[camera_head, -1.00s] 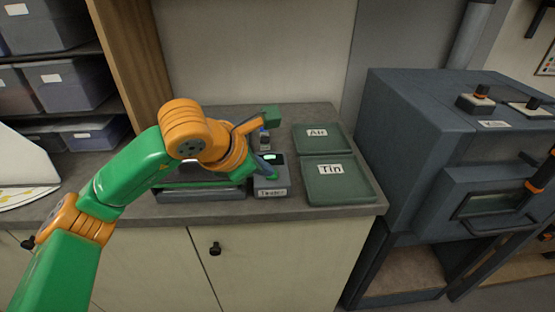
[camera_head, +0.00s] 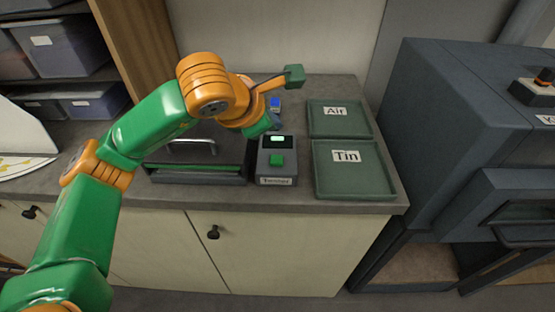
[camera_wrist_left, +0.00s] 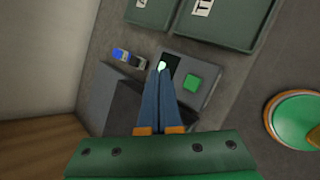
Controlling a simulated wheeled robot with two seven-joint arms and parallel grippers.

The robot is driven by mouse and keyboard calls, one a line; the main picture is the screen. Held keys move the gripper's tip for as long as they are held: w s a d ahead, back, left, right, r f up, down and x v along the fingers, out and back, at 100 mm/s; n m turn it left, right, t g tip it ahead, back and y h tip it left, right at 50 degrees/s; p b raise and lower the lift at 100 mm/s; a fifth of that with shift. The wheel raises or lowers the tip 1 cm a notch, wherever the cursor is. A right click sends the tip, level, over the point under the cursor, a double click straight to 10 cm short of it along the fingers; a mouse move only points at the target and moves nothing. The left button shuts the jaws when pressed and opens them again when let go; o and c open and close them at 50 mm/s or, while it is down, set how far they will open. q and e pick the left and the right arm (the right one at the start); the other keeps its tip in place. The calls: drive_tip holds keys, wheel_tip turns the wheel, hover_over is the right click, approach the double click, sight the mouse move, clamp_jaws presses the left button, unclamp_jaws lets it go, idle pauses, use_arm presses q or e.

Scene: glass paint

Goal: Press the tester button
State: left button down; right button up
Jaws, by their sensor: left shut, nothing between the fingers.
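The tester (camera_head: 264,169) is a small dark grey box on the counter, with a "Tester" label on its front. Its lit pale-green screen (camera_head: 278,139) is at the back of the top. Its square green button (camera_head: 277,160) is in front of the screen and fully uncovered. The button also shows in the left wrist view (camera_wrist_left: 193,82), right of the fingertips. My left gripper (camera_head: 278,122) is shut and empty, behind the button near the screen end. In the wrist view its closed fingertips (camera_wrist_left: 162,72) overlap the screen. My right gripper is not in view.
Green trays labelled "Air" (camera_head: 352,120) and "Tin" (camera_head: 378,181) lie right of the tester. A dark box with a handle (camera_head: 170,178) stands left of it. A small blue-topped item (camera_head: 275,103) sits behind. A large grey kiln-like unit (camera_head: 430,130) stands at the right.

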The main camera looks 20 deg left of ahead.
sight(273, 162)
use_arm(q)
drive_tip(key=f+b, duration=0.2)
drive_tip(key=f, duration=0.1)
drive_tip(key=f+b, duration=0.2)
drive_tip(key=f, duration=0.1)
drive_tip(key=shift+s+f+b, duration=0.2)
drive_tip(key=shift+f+b, duration=0.05)
drive_tip(key=shift+b, duration=0.05)
drive_tip(key=shift+w+f, duration=0.1)
drive_tip(key=shift+f, duration=0.15)
drive_tip(key=shift+r, duration=0.1)
idle(1.2)
drive_tip(key=shift+f+b, duration=0.4)
drive_tip(key=shift+b, duration=0.4)
drive_tip(key=shift+f+b, duration=0.5)
drive_tip(key=shift+b, duration=0.2)
idle(0.6)
drive_tip(key=shift+r+p, duration=0.6)
drive_tip(key=shift+r, duration=0.35)
